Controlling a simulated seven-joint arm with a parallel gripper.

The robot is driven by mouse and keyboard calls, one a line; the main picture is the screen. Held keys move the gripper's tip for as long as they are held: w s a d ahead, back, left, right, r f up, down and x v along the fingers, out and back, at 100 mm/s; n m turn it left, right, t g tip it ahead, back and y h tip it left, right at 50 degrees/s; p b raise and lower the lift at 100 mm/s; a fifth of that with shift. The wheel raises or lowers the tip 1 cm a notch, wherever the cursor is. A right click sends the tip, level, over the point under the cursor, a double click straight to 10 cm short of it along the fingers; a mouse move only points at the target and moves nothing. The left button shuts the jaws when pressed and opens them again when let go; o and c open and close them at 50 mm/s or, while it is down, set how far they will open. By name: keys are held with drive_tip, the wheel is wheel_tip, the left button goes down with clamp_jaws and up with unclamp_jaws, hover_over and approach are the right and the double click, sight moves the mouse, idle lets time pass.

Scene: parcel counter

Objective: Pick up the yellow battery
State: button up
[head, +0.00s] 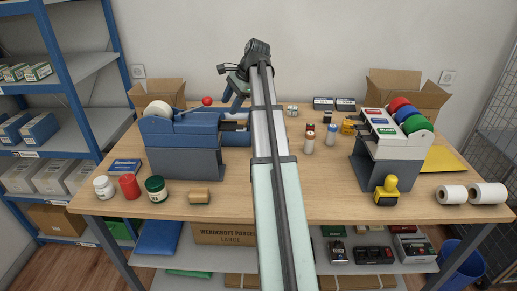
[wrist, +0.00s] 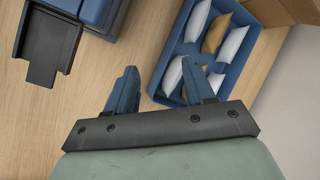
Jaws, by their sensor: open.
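I cannot make out a battery for certain. A small yellow object (head: 349,125) stands in the head view left of the rack of tape rolls; its shape is too small to tell. Several small cylinders, one a red and dark one (head: 310,129), stand beside it. In the wrist view my gripper (wrist: 158,68) is open with its two blue fingers apart and nothing between them. It hangs above the counter, near the edge of a blue tray (wrist: 158,90) of padded envelopes. No yellow battery shows in the wrist view.
A blue tape dispenser (head: 180,130) stands left of my arm. A rack with coloured rolls (head: 400,106) stands at the right. A yellow-handled stamp (head: 386,190) and white rolls (head: 488,193) are near the front right. Jars (head: 155,189) stand front left. My arm hides the counter's middle.

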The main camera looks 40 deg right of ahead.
drive_tip(key=s+d+f+m+g, duration=0.1)
drive_tip(key=s+d+f+m, duration=0.65)
drive_tip(key=s+d, duration=0.35)
drive_tip(key=shift+m, duration=0.25)
drive_tip(key=x, duration=0.8)
drive_tip(key=shift+a+r, duration=0.1)
drive_tip(key=shift+w+x, duration=0.2)
drive_tip(key=shift+x, duration=1.2)
drive_tip(key=shift+w+x, duration=0.2)
drive_tip(key=shift+x, duration=1.15)
drive_tip(key=shift+r, duration=0.1)
drive_tip(key=shift+c, duration=0.3)
clamp_jaws()
